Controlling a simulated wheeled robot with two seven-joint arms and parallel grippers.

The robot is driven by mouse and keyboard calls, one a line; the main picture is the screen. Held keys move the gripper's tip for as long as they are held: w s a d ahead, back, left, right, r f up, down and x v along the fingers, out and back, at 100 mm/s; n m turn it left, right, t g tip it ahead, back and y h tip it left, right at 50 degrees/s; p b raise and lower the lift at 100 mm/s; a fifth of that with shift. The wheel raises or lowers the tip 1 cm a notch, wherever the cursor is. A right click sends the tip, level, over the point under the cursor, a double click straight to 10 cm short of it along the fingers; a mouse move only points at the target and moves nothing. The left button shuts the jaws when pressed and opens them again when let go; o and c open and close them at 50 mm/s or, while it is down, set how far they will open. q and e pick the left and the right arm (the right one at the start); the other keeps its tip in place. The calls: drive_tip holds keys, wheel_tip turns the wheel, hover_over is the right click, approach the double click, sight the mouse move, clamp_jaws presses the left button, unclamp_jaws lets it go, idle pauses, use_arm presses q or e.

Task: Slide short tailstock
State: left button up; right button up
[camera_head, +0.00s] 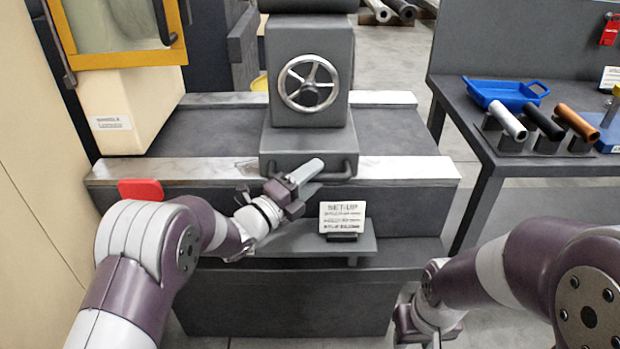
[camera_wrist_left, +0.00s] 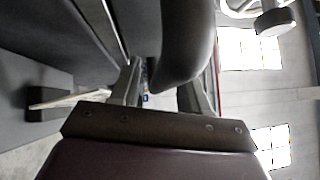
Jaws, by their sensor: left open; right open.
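The tailstock (camera_head: 308,70) is a dark grey block with a silver handwheel (camera_head: 308,84). Its base (camera_head: 280,140) sits across the pale rails of the bed. A dark bar handle (camera_head: 340,174) runs along the base front. My left gripper (camera_head: 303,177) is at this handle, open, with a finger overlapping it in view. In the left wrist view, a thick dark rounded part (camera_wrist_left: 188,40), apparently the handle, reaches between the spread fingers; contact cannot be told. The handwheel also shows there (camera_wrist_left: 275,20). My right gripper (camera_head: 432,332) is low at the bottom edge, open, away from the tailstock.
A set-up card (camera_head: 342,216) stands on a grey shelf (camera_head: 375,240) below the handle. A red block (camera_head: 141,189) is at the left front rail (camera_head: 200,168). A side table (camera_head: 540,172) at right holds a blue tray (camera_head: 500,92) and several cylinders. The rails beside the tailstock are clear.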

use_arm(q)
clamp_jaws()
drive_tip(key=shift+s+d+f+b, duration=0.1)
drive_tip(key=shift+d+b, duration=0.25)
drive_tip(key=shift+d, duration=0.1)
drive_tip(key=d+b, duration=0.6)
drive_tip(key=d, duration=1)
drive_tip(key=shift+d+r+b, duration=0.2)
drive_tip(key=shift+d+b, duration=0.15)
drive_tip(key=shift+d, duration=0.05)
